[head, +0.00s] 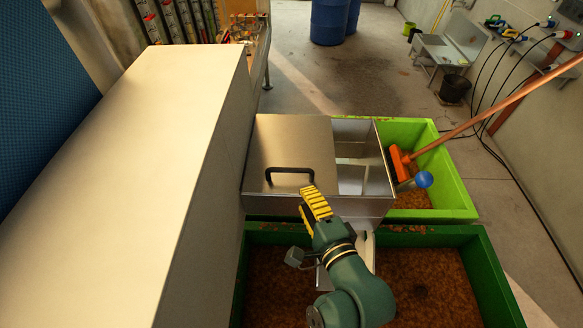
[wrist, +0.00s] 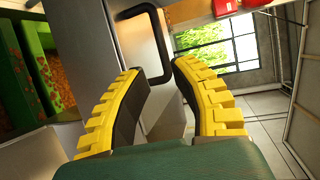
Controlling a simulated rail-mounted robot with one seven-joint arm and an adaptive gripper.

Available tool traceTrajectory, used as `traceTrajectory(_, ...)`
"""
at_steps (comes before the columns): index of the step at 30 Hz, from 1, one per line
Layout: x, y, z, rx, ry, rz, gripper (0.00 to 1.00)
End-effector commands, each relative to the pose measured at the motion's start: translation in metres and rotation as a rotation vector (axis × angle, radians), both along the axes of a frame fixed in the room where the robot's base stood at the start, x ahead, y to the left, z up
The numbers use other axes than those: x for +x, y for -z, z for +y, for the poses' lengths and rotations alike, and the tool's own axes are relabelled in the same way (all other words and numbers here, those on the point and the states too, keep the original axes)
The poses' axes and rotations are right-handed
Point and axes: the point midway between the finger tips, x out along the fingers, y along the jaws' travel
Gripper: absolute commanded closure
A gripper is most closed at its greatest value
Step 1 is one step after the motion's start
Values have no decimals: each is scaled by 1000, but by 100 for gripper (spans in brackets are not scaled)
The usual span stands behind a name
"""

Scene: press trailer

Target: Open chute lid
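The chute lid (head: 300,143) is a flat brushed-steel plate with a black loop handle (head: 289,170) near its front edge. It lies over the left part of the steel chute (head: 362,205); the right part is uncovered. My gripper (head: 309,190) has yellow ribbed fingers and is at the handle's right end in the head view. In the wrist view my gripper (wrist: 157,66) is open, with a clear gap between its fingers. The handle (wrist: 162,45) shows at and just past the fingertips, with part of its bar in the gap. I cannot tell whether they touch.
A light bulky cabinet (head: 150,150) stands close on the left. A bright green bin (head: 455,180) and a dark green bin (head: 490,285) hold brown pomace. An orange-headed tool (head: 400,160) with a long copper-coloured pole leans at the chute's right. Blue barrels (head: 330,20) stand far back.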

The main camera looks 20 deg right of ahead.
Motion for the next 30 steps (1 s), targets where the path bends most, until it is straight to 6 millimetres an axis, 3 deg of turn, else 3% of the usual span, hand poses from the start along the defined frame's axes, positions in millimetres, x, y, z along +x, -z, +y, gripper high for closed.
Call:
traceTrajectory(6, 54, 7, -2, 0, -2, 0, 74)
traceTrajectory(12, 90, 14, -4, -1, -1, -1, 74)
traceTrajectory(17, 101, 18, -5, -1, 0, -1, 74)
traceTrajectory(24, 102, 18, -5, -1, 0, -1, 74)
traceTrajectory(25, 102, 18, -5, -1, 0, -1, 76)
traceTrajectory(29, 102, 18, -5, -1, 0, -1, 100)
traceTrajectory(30, 102, 18, -5, -1, 0, -1, 100)
